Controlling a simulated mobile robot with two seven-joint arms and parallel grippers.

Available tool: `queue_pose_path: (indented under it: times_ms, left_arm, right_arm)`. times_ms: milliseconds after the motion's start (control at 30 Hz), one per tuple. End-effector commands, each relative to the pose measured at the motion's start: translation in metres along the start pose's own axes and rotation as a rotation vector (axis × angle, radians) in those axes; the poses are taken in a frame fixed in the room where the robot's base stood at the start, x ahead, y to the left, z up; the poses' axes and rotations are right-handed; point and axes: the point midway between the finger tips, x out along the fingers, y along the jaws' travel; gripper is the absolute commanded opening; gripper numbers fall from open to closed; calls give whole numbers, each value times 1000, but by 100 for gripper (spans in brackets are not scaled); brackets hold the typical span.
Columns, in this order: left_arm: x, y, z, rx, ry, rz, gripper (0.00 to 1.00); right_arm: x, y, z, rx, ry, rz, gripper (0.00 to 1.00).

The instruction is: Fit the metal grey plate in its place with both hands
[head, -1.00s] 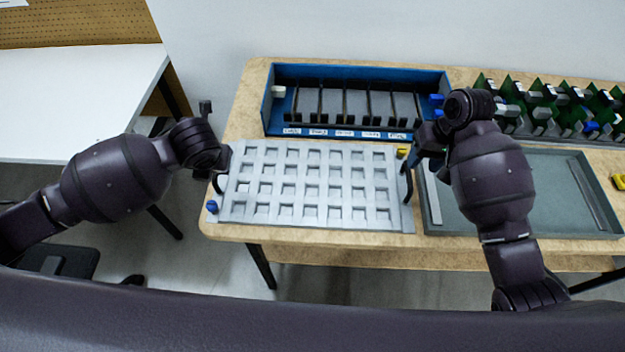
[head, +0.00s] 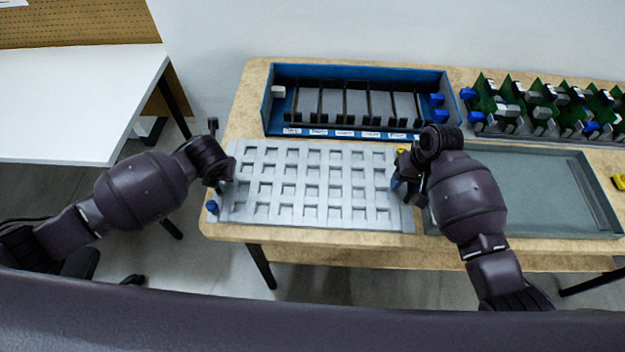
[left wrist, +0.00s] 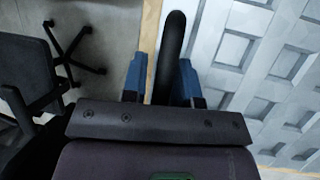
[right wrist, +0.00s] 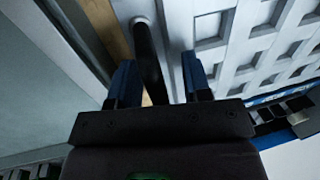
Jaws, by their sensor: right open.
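The metal grey plate (head: 310,187), a light panel with rows of square recesses, lies flat on the table in front of the blue case. It has a dark handle at each end. My left gripper (head: 222,187) is at its left end. In the left wrist view the left handle (left wrist: 171,60) stands between its parted fingers, nearer the right one. My right gripper (head: 403,186) is at the right end. In the right wrist view the right handle (right wrist: 149,60) stands between its open fingers, with gaps beside it. The handles are mostly hidden in the head view.
The blue case (head: 270,108) with dark dividers stands right behind the plate. A grey tray (head: 515,190) lies to its right, and a rack of green boards (head: 540,105) behind that.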

Motion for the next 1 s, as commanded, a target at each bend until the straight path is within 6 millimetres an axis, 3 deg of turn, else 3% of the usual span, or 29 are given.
queue_pose_path:
  times_ms: [100,267,367,1000]
  left_arm:
    - [0,0,0,0,0,0,24]
    - [0,0,0,0,0,0,0]
    - [0,0,0,0,0,0,0]
    - [0,0,0,0,0,0,0]
  right_arm:
    - [0,0,0,0,0,0,41]
    - [0,0,0,0,0,0,17]
    - [0,0,0,0,0,0,1]
    - [-1,0,0,0,1,0,0]
